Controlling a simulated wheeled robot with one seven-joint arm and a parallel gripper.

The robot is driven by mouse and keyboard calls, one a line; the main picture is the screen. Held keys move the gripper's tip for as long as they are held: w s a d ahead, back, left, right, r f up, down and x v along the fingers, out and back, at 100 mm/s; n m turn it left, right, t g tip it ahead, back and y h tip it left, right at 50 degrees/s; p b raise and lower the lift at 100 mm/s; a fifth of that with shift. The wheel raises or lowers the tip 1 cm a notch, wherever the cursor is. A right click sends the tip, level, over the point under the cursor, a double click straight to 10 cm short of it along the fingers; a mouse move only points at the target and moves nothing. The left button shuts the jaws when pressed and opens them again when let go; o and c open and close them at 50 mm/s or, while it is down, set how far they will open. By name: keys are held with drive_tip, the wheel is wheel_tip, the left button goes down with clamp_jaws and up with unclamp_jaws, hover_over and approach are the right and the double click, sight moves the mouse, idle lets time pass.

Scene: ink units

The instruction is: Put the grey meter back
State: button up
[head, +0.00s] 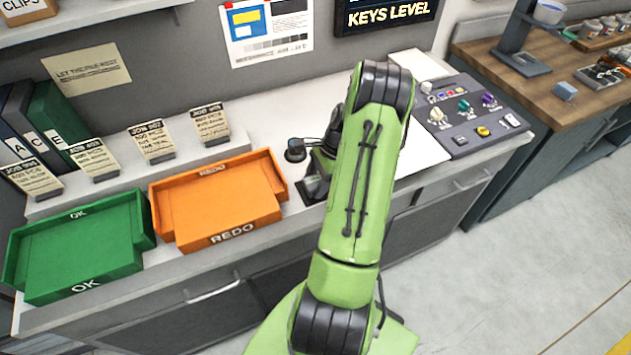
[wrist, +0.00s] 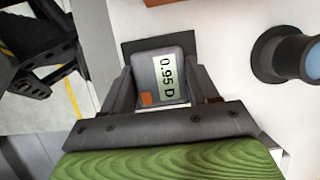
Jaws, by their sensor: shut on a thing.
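The grey meter (wrist: 160,70) is between the fingers of my gripper (wrist: 158,84) in the wrist view. It has a pale display reading "0.95 D" and a small orange patch. My gripper is shut on it. A dark square pad (wrist: 133,48) shows behind and around the meter's far end; I cannot tell whether the meter touches it. In the head view a dark pad (head: 313,192) lies on the counter just right of the orange tray. My green arm hides most of the gripper and the meter there.
The orange REDO tray (head: 217,205) and green OK tray (head: 80,245) stand left. A dark round stand with a blue top (wrist: 310,58) is close right of my gripper in the wrist view. A control panel (head: 465,115) with knobs is at the right of the counter.

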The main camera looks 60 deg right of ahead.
drive_tip(key=shift+f, duration=0.1)
drive_tip(key=o, duration=1.1)
drive_tip(key=p+v, duration=0.2)
drive_tip(key=v, duration=1)
drive_tip(key=w+a+r+n+g+h, duration=0.1)
drive_tip(key=w+a+r+n, duration=0.2)
drive_tip(key=a+r, duration=0.2)
drive_tip(key=w+a+r+n+h, duration=0.1)
drive_tip(key=w+a+r+n, duration=0.25)
drive_tip(key=a, duration=0.25)
drive_tip(key=s+a+r+n+h, duration=0.1)
drive_tip(key=a+r+n, duration=0.2)
drive_tip(key=a, duration=0.3)
drive_tip(key=a+r+n+h, duration=0.1)
drive_tip(key=a+r+n, duration=0.3)
drive_tip(key=a, duration=0.2)
drive_tip(key=s+a+n+t, duration=0.1)
drive_tip(key=s+a+n, duration=0.2)
drive_tip(key=s+a, duration=0.1)
drive_tip(key=s+a+r+n+t, duration=0.1)
drive_tip(key=s+a+n, duration=0.2)
drive_tip(key=a+n, duration=0.1)
drive_tip(key=s+a+n+t, duration=0.2)
drive_tip(key=s+a+n, duration=0.1)
drive_tip(key=s+a, duration=0.1)
drive_tip(key=shift+s+r+n, duration=0.35)
drive_tip(key=shift+r, duration=0.05)
